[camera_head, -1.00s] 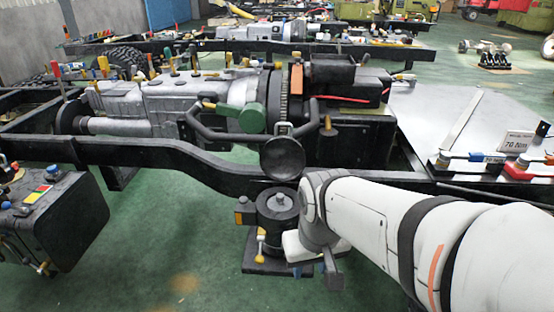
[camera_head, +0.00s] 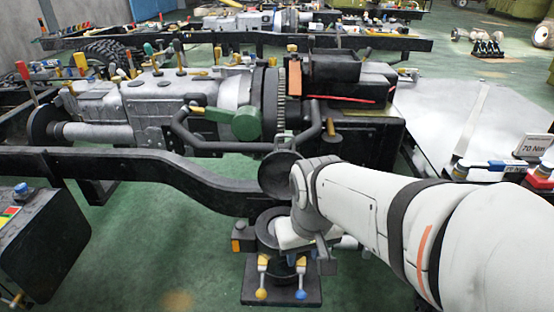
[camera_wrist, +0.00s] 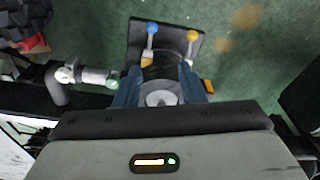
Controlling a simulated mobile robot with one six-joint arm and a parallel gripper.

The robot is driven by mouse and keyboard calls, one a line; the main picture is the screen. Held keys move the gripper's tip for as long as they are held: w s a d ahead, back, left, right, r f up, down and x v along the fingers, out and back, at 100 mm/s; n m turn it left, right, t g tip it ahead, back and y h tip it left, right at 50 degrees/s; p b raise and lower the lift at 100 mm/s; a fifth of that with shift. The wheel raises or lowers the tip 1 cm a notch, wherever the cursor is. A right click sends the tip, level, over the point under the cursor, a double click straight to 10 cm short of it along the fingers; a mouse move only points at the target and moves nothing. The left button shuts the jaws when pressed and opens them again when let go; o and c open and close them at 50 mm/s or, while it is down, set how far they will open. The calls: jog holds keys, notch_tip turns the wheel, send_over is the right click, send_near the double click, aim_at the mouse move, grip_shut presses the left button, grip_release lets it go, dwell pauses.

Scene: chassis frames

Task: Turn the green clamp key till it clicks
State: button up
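My gripper (camera_wrist: 162,88) points down over a black cylindrical mount (camera_wrist: 160,68). Its two dark blue fingers are apart, with the mount's round body showing between them; I cannot tell whether they touch it. In the wrist view a small green end (camera_wrist: 113,82) on a pale grey cylinder lies just left of the left finger, apparently outside the grip. It may be the clamp key, but it is too small to be sure. My wrist hides part of the mount.
Yellow (camera_head: 261,294) and blue (camera_head: 301,294) knobbed levers stand on the mount's base plate (camera_head: 282,298). The black chassis rail (camera_head: 150,168) runs behind my wrist. A metal table (camera_head: 430,110) stands at the right.

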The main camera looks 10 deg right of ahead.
jog(key=shift+o, duration=1)
jog(key=shift+w, duration=0.1)
jog(key=shift+o, duration=0.7)
jog(key=w+d+p, duration=0.3)
jog(key=w+d, duration=0.1)
jog(key=w, duration=0.2)
jog(key=shift+w+d+g, duration=0.2)
jog(key=shift+d+g, duration=0.05)
jog(key=shift+g, duration=0.15)
jog(key=shift+n+g, duration=0.4)
jog(key=shift+n, duration=0.3)
jog(key=w+d+f+p, duration=0.1)
jog(key=d, duration=0.1)
jog(key=w+d+f+p, duration=0.1)
jog(key=w+d+f, duration=0.1)
jog(key=d, duration=0.1)
jog(key=w+d+f+p, duration=0.1)
jog(key=w+d, duration=0.1)
jog(key=shift+w+d+f, duration=0.15)
jog(key=shift+w+f, duration=0.1)
jog(key=shift+f, duration=0.1)
jog(key=shift+d+f, duration=0.15)
jog(key=shift+f, duration=0.2)
notch_tip(320, 180, down, 7)
jog(key=shift+f+b, duration=0.2)
jog(key=shift+b, duration=0.4)
jog(key=shift+c, duration=0.4)
jog(key=c, duration=0.9)
